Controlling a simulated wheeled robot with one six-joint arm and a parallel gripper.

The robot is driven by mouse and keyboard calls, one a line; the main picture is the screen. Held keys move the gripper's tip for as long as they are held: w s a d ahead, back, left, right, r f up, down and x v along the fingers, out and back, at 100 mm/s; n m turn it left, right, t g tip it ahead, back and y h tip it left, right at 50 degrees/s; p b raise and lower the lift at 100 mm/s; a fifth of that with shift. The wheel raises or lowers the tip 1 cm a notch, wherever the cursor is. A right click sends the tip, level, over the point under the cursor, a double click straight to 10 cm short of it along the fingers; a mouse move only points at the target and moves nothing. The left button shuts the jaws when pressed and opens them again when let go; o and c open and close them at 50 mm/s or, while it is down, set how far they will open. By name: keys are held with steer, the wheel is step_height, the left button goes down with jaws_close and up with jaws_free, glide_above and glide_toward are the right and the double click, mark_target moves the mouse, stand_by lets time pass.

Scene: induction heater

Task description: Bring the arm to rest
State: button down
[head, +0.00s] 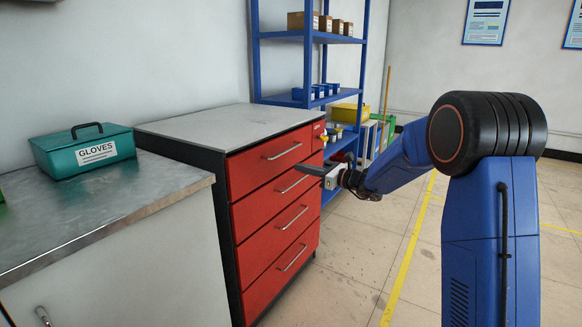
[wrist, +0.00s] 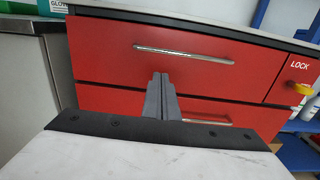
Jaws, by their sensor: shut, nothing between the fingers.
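My arm stretches from the right side of the head view towards a red drawer cabinet. My gripper (head: 312,170) is in front of the right part of the drawer fronts, near the second drawer from the top. In the wrist view my gripper (wrist: 158,78) points at the cabinet, its two fingers together with nothing between them. The red cabinet (head: 262,184) has several drawers with metal bar handles, and all look closed. It fills most of the wrist view (wrist: 110,55), with the top drawer's handle (wrist: 185,53) above the fingertips. Whether the fingers touch the front cannot be told.
A teal GLOVES box (head: 82,150) sits on the metal-topped counter (head: 130,195) at left. A blue shelf rack (head: 310,65) with small boxes stands behind the cabinet. Floor (head: 350,255) before the drawers is clear.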

steer(key=s+d+n+g+h, duration=0.15)
steer(key=s+n+g, duration=0.4)
steer(key=s, duration=1.05)
steer(key=s+n+g+h, duration=0.25)
steer(key=s+n, duration=0.55)
steer(key=s, duration=0.8)
steer(key=s+d+f+n+h, duration=0.2)
steer(key=s+d+n+h, duration=0.1)
steer(key=s+d, duration=0.3)
steer(key=s+d+f+n+t+h, duration=0.1)
steer(key=s+d+f+n+h, duration=0.2)
steer(key=s+d, duration=0.3)
steer(key=s+d+f+n+t+h, duration=0.1)
steer(key=s+d+f+n+h, duration=0.2)
steer(key=s, duration=0.9)
steer(key=d+n+h, duration=0.1)
steer(key=d+n, duration=0.1)
steer(key=shift+s+d+n+h, duration=0.3)
steer(key=shift+d+n, duration=0.05)
steer(key=shift+d, duration=0.05)
